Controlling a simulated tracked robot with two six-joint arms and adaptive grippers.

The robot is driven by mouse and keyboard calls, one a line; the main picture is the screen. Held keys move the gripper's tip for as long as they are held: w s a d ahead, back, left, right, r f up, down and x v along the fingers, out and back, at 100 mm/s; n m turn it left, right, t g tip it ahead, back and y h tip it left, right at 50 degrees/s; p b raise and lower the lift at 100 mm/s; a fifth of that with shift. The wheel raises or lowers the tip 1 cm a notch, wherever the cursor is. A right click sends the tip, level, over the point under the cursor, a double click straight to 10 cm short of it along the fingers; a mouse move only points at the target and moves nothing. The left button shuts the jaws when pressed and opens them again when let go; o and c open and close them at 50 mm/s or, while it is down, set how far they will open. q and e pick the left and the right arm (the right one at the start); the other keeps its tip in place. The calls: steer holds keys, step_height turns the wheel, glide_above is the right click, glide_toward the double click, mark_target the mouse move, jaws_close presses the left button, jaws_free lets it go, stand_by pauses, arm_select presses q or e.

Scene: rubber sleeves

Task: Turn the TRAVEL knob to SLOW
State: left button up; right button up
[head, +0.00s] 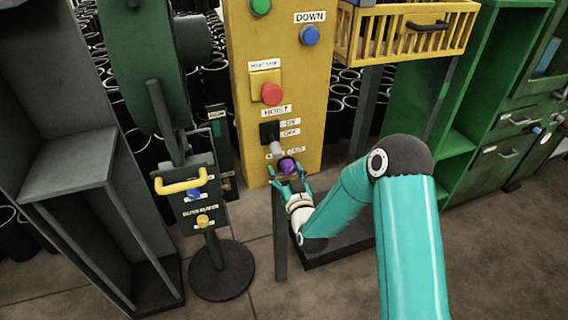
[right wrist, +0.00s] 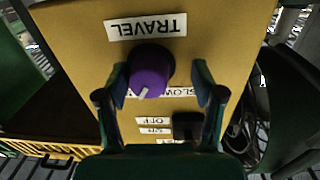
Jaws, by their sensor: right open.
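The purple TRAVEL knob (right wrist: 151,70) sits on the yellow panel (right wrist: 72,50). It also shows low on the panel in the head view (head: 288,166). In the right wrist view, which is upside down, its white pointer mark angles to the lower left. The TRAVEL label (right wrist: 146,26) is above the knob there. The SLOW label (right wrist: 178,91) is to the lower right, partly hidden by the knob and a finger. My right gripper (right wrist: 160,82) is open, with one finger on each side of the knob and visible gaps between. My left gripper is not in view.
A black HOIST switch (head: 270,132) with ON and OFF labels and a red button (head: 271,94) are above the knob in the head view. A dark pedestal with a yellow handle (head: 181,184) stands left. A yellow basket (head: 350,42) is at upper right.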

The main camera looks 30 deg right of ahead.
steer(key=shift+d, duration=0.2)
steer(key=shift+s+d, duration=0.15)
steer(key=shift+d, duration=0.05)
steer(key=shift+c, duration=0.4)
steer(key=c, duration=1.1)
steer(key=shift+f+b, duration=0.1)
steer(key=shift+b, duration=0.7)
steer(key=shift+o, duration=0.2)
steer(key=n+b, duration=0.9)
steer(key=b, duration=0.3)
steer(key=shift+f+n+t, duration=0.15)
steer(key=shift+n+t, duration=0.15)
steer(key=shift+n+b, duration=1.25)
steer(key=shift+n, duration=0.15)
